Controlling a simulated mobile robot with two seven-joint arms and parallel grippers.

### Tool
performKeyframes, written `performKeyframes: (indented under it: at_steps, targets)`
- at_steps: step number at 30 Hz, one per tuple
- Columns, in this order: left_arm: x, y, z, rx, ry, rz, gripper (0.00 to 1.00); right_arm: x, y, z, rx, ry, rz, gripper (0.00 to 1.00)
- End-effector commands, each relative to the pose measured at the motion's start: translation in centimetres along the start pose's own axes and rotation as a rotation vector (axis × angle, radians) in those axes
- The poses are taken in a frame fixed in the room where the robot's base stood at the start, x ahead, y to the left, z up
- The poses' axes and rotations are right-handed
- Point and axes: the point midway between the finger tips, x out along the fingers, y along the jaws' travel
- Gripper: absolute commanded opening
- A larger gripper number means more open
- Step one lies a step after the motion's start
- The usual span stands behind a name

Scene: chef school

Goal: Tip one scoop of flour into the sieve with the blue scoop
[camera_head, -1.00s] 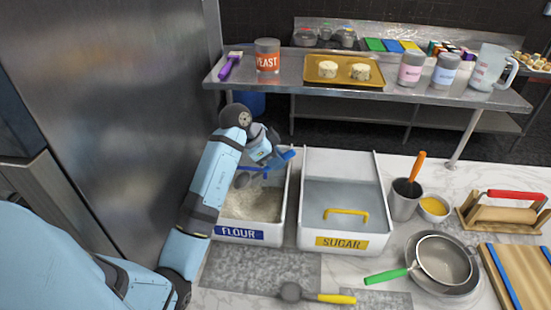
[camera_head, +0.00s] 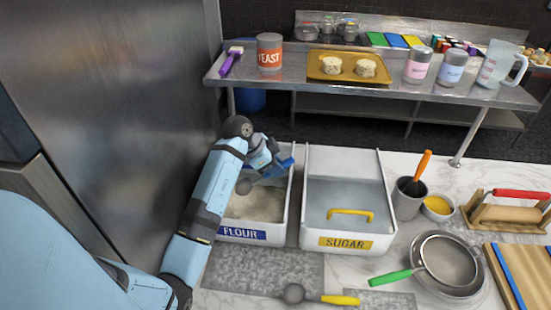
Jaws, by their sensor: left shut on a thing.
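My left gripper (camera_head: 268,166) is shut on the blue scoop (camera_head: 285,165) above the back of the flour bin (camera_head: 240,234). The scoop's round dark bowl seems to hang low on its left side; I cannot tell whether flour is in it. Pale flour (camera_head: 256,206) lies in the bin. The sieve (camera_head: 448,260), with a green handle (camera_head: 390,277), rests over a metal bowl (camera_head: 462,291) at the right of the counter, well apart from the gripper. My right gripper does not show.
The sugar bin (camera_head: 347,219) with a yellow-handled lid stands beside the flour bin. A yellow-handled scoop (camera_head: 330,299) lies in front. A steel fridge (camera_head: 140,110) is close on the left.

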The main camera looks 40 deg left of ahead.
Motion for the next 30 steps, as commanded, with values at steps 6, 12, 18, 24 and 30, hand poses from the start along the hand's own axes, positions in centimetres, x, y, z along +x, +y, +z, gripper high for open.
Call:
performKeyframes:
  at_steps: [6, 12, 18, 24, 30]
  targets:
    - [1.9, 0.0, 1.3, -0.001, 0.0, 0.001, 0.01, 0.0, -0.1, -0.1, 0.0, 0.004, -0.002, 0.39]
    - [3.4, 0.0, 2.4, 0.0, -0.002, 0.001, 0.01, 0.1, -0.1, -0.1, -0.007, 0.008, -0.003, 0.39]
    - [4.3, 0.0, 3.0, 0.002, 0.0, 0.0, 0.01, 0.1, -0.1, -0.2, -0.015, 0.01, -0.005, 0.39]
    - [4.6, 0.0, 3.2, 0.001, 0.0, 0.0, 0.01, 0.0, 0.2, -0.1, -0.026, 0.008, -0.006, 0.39]
    - [4.5, 0.0, 3.2, 0.001, 0.001, 0.0, 0.01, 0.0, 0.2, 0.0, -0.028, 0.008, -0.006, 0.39]
